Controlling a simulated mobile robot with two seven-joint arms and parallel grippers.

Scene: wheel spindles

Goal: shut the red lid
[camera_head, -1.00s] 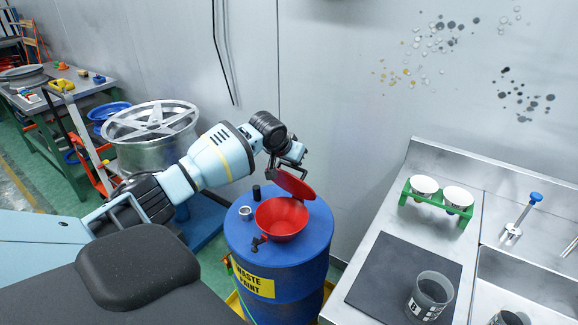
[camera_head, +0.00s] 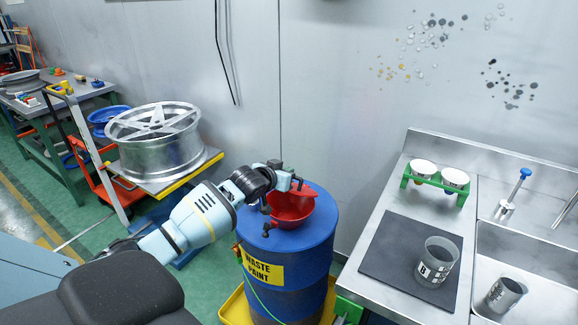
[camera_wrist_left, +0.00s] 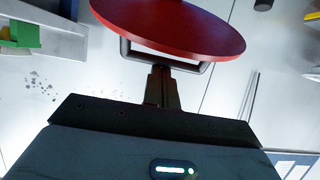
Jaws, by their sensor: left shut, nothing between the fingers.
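The red lid (camera_head: 309,191) shows only in part in the head view, at the back edge of the red funnel (camera_head: 292,211) on top of the blue waste paint drum (camera_head: 318,240). My left gripper (camera_head: 297,184) is over the funnel beside the lid and hides part of both. In the left wrist view the lid (camera_wrist_left: 170,22) is a large red disc across the top, with a grey loop handle beside it. My left gripper (camera_wrist_left: 161,80) is shut and empty there, its fingertips close to the handle; contact is unclear. My right gripper is not in view.
A steel bench (camera_head: 385,290) stands right of the drum, with a dark mat, a beaker (camera_head: 437,262) and a green rack (camera_head: 434,183). A silver wheel (camera_head: 155,140) lies on a cart at left. A wall is close behind the drum.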

